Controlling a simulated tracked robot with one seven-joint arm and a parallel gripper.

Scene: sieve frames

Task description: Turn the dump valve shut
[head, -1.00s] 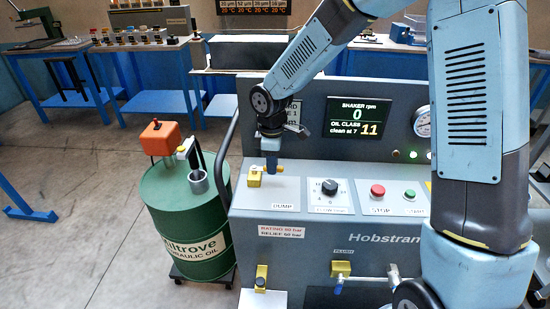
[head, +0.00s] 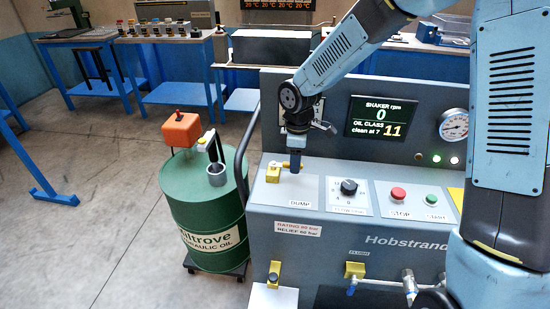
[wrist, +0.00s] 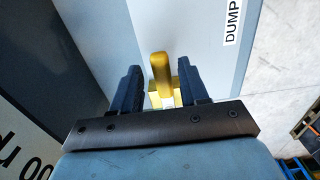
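The dump valve (head: 272,174) is a yellow fitting on the sloping grey panel, left of the DUMP label (head: 300,204). My gripper (head: 295,165) points down at its lever, just right of the yellow body. In the wrist view, the yellow lever (wrist: 161,72) stands between the two dark blue fingers of my gripper (wrist: 160,85). The fingers are apart, with a narrow gap showing on each side of the lever. The lever's lower end and part of the yellow body are hidden by the gripper's dark crossbar in the wrist view.
A knob (head: 349,187), a red stop button (head: 397,194) and a green button (head: 431,199) lie right of the valve. The display (head: 381,117) stands behind. A green oil drum (head: 203,205) and a dark handrail (head: 245,150) are to the left.

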